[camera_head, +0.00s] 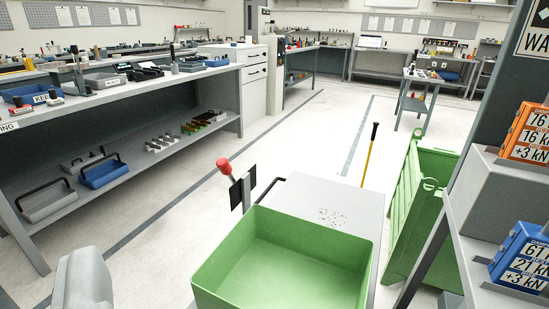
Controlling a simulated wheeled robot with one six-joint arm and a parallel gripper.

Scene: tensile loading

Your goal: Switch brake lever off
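A long yellow rod with a black grip (370,155) stands nearly upright behind the grey box top, right of the middle; its foot is hidden. A red knob (224,166) sits on a short tilted stem left of the middle, beside a grey post with black plates (240,193). I cannot tell for sure which of these two is the brake lever. No gripper fingers can be made out. A rounded grey part at the bottom left may be mine.
An empty green bin (285,265) fills the bottom middle, in front of a grey box top (325,205). A green slatted panel (425,205) stands at right, near orange (527,132) and blue (520,255) labelled blocks. A workbench (120,95) runs along the left.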

